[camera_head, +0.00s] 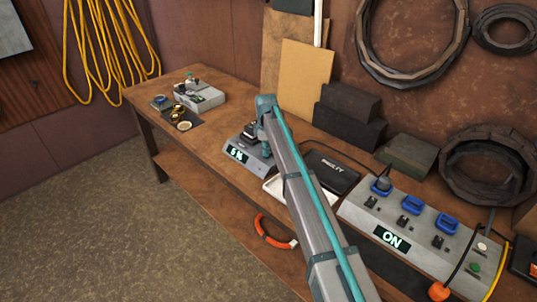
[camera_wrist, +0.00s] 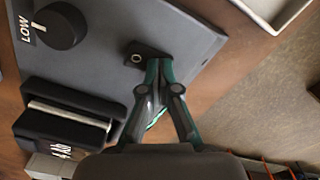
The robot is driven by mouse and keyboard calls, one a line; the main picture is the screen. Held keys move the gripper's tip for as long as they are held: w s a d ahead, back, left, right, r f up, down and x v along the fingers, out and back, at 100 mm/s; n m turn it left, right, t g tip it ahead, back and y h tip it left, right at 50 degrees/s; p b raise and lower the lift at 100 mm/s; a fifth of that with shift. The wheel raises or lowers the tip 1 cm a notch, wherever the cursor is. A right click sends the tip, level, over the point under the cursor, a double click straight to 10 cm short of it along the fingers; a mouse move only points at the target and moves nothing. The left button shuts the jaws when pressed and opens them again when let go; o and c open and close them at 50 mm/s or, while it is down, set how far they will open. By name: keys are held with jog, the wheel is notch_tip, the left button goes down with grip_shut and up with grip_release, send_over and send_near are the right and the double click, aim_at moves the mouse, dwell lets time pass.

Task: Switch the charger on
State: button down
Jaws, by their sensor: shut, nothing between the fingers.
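The charger (camera_head: 258,163) is a grey box on the bench with a lit display on its front that seems to read "5 %". In the wrist view its grey top (camera_wrist: 100,35) carries a black knob (camera_wrist: 60,25) at "LOW" and a small black switch (camera_wrist: 137,57). A black battery block (camera_wrist: 65,125) sits at the left. My gripper (camera_wrist: 158,65) is shut and empty, its fingertips right at the switch; I cannot tell if they touch it. In the head view my gripper (camera_head: 266,152) is over the charger, partly hidden by my arm.
A power strip (camera_head: 405,210) with blue sockets, switches and a lit "ON" display stands at the right. A black case (camera_head: 330,170) and white tray (camera_head: 272,190) lie beside the charger. Another grey device (camera_head: 200,97) stands at the far left. Dark blocks (camera_head: 350,110) stand behind.

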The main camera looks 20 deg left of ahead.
jog(key=shift+r, duration=0.15)
jog(key=shift+r+p, duration=1.4)
jog(key=shift+r, duration=1.95)
